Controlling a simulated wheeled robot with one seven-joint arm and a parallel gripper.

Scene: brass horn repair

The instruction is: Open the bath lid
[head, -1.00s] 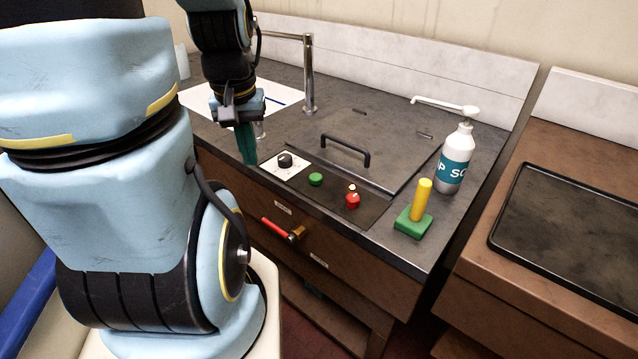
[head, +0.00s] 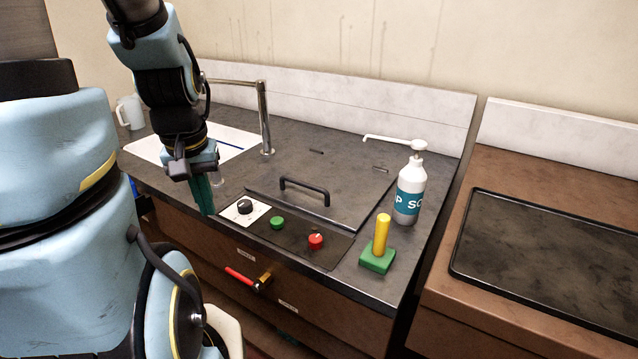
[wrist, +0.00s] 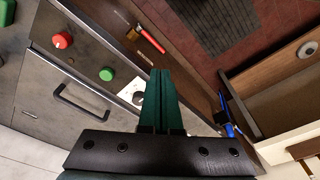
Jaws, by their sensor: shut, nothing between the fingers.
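The bath lid (head: 345,196) is a dark grey flat panel set in the worktop, lying closed, with a black bar handle (head: 304,188) near its front left. In the wrist view the handle (wrist: 84,107) shows at the left on the lid (wrist: 50,85). My gripper (head: 206,208) has teal fingers pointing down, shut and empty, left of the lid and near the front edge of the counter by the black knob. In the wrist view the fingers (wrist: 160,100) lie together, apart from the handle.
A control panel with a black knob (head: 245,206), green button (head: 277,223) and red button (head: 316,241) lies before the lid. A soap bottle (head: 409,190) and a green-based yellow peg (head: 380,245) stand right. A tap (head: 265,115) rises behind. A red-handled valve (head: 245,278) juts from the front.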

